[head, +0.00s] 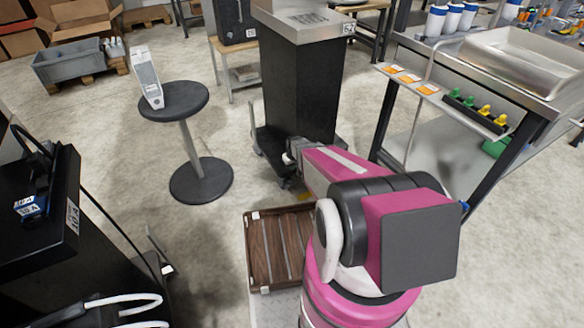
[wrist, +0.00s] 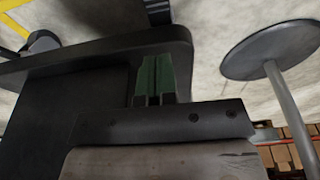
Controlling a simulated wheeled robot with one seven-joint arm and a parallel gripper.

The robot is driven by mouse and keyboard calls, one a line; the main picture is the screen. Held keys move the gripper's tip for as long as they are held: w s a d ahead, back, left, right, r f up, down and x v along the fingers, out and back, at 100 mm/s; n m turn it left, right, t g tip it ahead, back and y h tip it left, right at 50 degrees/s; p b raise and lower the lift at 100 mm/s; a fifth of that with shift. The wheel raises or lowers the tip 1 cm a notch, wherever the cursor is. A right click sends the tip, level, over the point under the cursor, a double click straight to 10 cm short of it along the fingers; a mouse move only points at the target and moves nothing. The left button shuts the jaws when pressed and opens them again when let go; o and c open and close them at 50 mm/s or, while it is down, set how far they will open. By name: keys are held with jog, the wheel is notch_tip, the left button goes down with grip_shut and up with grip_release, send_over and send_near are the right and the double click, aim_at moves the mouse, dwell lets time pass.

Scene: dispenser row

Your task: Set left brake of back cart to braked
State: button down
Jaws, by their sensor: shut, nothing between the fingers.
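In the wrist view my gripper (wrist: 154,62) shows green fingers, shut and empty, against the cart's dark base (wrist: 95,47).
A round black stand (head: 173,103) with a white device is left of the cart. Another black cart (head: 60,210) is at the lower left. A steel workbench (head: 470,70) is at right. A brown slatted tray (head: 262,262) is low in front. Floor between stand and cart is clear.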

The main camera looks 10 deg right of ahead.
aim_at(291, 182)
jog(key=x, duration=0.6)
jog(key=s+x, duration=0.1)
jog(key=x, duration=0.2)
jog(key=shift+d+f, duration=0.2)
jog(key=shift+f, duration=0.3)
jog(key=shift+s+f, duration=0.1)
jog(key=shift+f, duration=0.35)
